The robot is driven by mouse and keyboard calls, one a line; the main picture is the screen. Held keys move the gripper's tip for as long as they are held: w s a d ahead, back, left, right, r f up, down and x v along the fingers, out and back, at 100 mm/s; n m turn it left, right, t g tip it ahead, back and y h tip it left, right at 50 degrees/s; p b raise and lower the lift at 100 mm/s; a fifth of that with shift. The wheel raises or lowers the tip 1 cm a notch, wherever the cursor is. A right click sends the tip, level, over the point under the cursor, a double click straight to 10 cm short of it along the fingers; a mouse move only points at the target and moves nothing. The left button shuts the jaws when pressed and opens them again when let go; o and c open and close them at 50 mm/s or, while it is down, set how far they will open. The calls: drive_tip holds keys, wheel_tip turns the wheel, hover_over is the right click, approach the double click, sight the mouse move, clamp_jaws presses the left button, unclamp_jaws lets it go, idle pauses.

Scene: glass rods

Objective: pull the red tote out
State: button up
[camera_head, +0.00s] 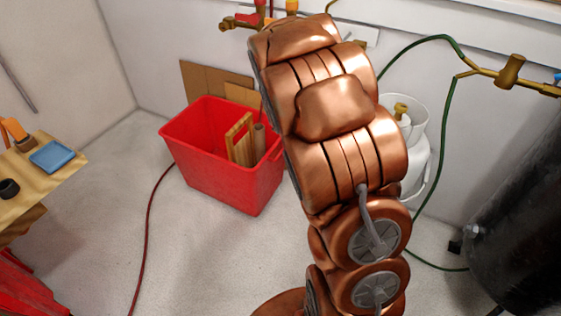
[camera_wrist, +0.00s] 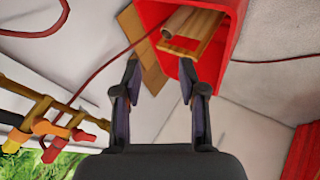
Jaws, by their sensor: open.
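The red tote (camera_head: 220,187) stands upright on the floor near the back wall in the head view, left of my arm. It holds a wooden frame (camera_head: 238,139) and a rolled tube (camera_head: 259,141). The wrist view shows the red tote (camera_wrist: 234,42) at the top, beyond my fingertips. My gripper (camera_wrist: 160,68) is open with nothing between its fingers. The right fingertip overlaps the tote's near edge in the picture; I cannot tell whether they touch. My arm hides the gripper in the head view.
Cardboard (camera_head: 199,80) leans behind the tote. A red hose (camera_head: 149,215) lies on the floor to its left. A workbench (camera_head: 42,182) stands at far left. A white gas cylinder (camera_head: 416,160) and a dark cylinder (camera_head: 520,215) stand right. Floor before the tote is clear.

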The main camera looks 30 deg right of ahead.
sight(281, 151)
drive_tip(key=w+d+f+n+t+b, duration=0.2)
drive_tip(key=w+d+f+b, duration=0.15)
drive_tip(key=f, duration=0.35)
drive_tip(key=w+d+f+n+t+b, duration=0.1)
drive_tip(key=w+d+f+t+b, duration=0.1)
drive_tip(key=w+f+b, duration=0.35)
drive_tip(key=w+d+f+n+t+b, duration=0.2)
drive_tip(key=w+d+f, duration=0.1)
drive_tip(key=f, duration=0.6)
wheel_tip(281, 151, down, 15)
drive_tip(key=d+n+t+b, duration=0.1)
drive_tip(key=n+t+b, duration=0.4)
drive_tip(key=b, duration=0.5)
drive_tip(key=shift+m+t+h, duration=0.3)
drive_tip(key=shift+m+h, duration=0.1)
drive_tip(key=shift+m, duration=0.3)
drive_tip(key=shift+b+x, duration=0.85)
drive_tip(key=shift+x, duration=3.05)
clamp_jaws()
